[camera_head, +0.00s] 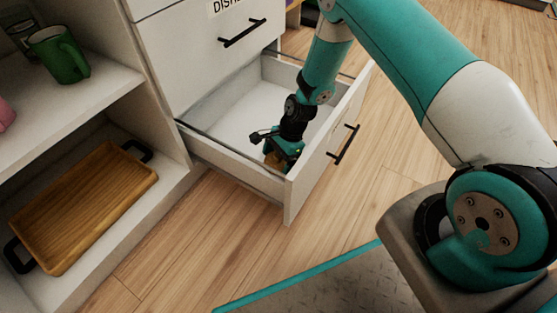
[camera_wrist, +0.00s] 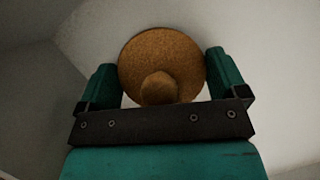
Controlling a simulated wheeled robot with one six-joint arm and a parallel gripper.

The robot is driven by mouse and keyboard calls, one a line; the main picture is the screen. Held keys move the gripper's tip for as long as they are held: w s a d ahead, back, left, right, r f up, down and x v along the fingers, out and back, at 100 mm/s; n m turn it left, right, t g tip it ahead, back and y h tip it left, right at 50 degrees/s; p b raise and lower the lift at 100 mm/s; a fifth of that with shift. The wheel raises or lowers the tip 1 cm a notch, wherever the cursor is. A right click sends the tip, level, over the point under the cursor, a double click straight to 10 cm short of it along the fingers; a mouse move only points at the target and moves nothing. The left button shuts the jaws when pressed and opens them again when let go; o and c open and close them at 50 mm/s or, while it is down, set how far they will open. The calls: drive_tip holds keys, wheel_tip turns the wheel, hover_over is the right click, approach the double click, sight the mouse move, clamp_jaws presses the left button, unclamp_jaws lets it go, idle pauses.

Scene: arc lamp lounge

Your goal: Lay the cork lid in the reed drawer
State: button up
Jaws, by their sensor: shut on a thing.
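The cork lid (camera_wrist: 160,58) is a round tan disc with a knob, seen in the wrist view between the two teal fingers. My gripper (camera_wrist: 162,80) is shut on it. In the head view my gripper (camera_head: 280,157) is down inside the open white drawer (camera_head: 230,165), near its front panel. Only a small tan bit of the lid (camera_head: 272,161) shows there, low between the fingers. I cannot tell whether the lid touches the drawer floor. The drawer looks otherwise empty in the part I see.
A closed drawer with a black handle (camera_head: 242,33) and a partly cut-off label is above. On the left, shelves hold a green mug (camera_head: 60,54), a glass jar (camera_head: 20,32), and a wooden tray (camera_head: 85,205) with black handles. The wooden floor (camera_head: 215,235) in front is clear.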

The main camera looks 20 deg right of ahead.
drive_tip(key=shift+f, duration=0.1)
drive_tip(key=o, duration=0.6)
drive_tip(key=p+v, duration=0.8)
drive_tip(key=v, duration=0.4)
drive_tip(key=s+a+r+n, duration=0.1)
drive_tip(key=a+r+n, duration=0.15)
drive_tip(key=r, duration=0.45)
drive_tip(key=a+r+n, duration=0.2)
drive_tip(key=r+n, duration=0.1)
drive_tip(key=r, duration=0.5)
drive_tip(key=s+a+r+n, duration=0.4)
drive_tip(key=s+r+n, duration=0.7)
drive_tip(key=r, duration=0.6)
drive_tip(key=s+r+n, duration=0.1)
drive_tip(key=s+n, duration=0.1)
drive_tip(key=s, duration=0.2)
drive_tip(key=s+r+n, duration=0.2)
drive_tip(key=s, duration=0.2)
drive_tip(key=s+r+n+t, duration=0.1)
drive_tip(key=s+n, duration=0.1)
drive_tip(key=s, duration=0.2)
drive_tip(key=shift+s+a+r, duration=0.2)
drive_tip(key=shift+s+a, duration=0.05)
drive_tip(key=shift+s, duration=0.15)
